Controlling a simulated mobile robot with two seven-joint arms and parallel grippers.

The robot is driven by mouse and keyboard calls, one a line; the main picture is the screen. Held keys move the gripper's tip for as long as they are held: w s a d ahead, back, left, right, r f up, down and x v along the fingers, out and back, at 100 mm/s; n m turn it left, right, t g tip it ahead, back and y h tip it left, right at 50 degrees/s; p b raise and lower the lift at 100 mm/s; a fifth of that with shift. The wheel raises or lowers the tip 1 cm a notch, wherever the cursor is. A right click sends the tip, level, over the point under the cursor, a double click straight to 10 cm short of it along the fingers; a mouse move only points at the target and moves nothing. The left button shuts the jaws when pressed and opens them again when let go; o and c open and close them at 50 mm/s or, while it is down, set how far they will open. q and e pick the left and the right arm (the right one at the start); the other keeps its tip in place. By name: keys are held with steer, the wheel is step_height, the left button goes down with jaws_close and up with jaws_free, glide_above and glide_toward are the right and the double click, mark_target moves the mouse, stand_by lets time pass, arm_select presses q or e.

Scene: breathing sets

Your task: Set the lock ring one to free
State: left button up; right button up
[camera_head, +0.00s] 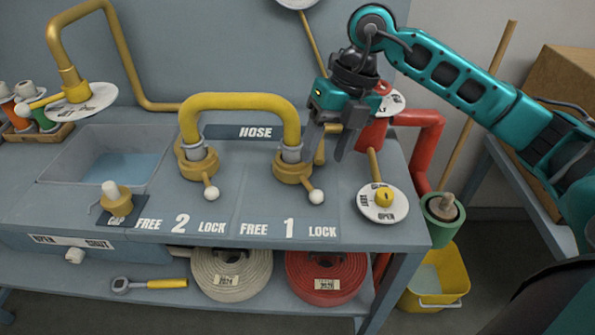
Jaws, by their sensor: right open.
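Lock ring one (288,170) is a brass collar under the right end of the yellow hose pipe (240,101). Its short lever ends in a white ball (317,197) and points down and right, toward the LOCK word (322,231) and away from the FREE word (254,229). The number 1 label (289,228) is on the bench below it. My right gripper (328,150) is open and empty, with fingers pointing down, above and to the right of the ring. I cannot tell its exact height. My left gripper is not in view.
Lock ring two (199,165) has its own white-ball lever to the left. A round dial with a yellow knob (383,197) and a red pipe (422,140) stand to the right. A sink (60,178) is at left. The bench front around the labels is clear.

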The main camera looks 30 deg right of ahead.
mark_target(319, 191)
steer(key=shift+m+h, duration=0.3)
steer(key=shift+h, duration=0.3)
steer(key=f, duration=0.7)
steer(key=w+f, duration=0.1)
steer(key=f, duration=0.3)
steer(key=shift+w+a+f+b, duration=0.1)
steer(key=shift+f+b, duration=0.2)
steer(key=shift+f, duration=0.05)
steer(key=shift+c, duration=0.4)
jaws_close()
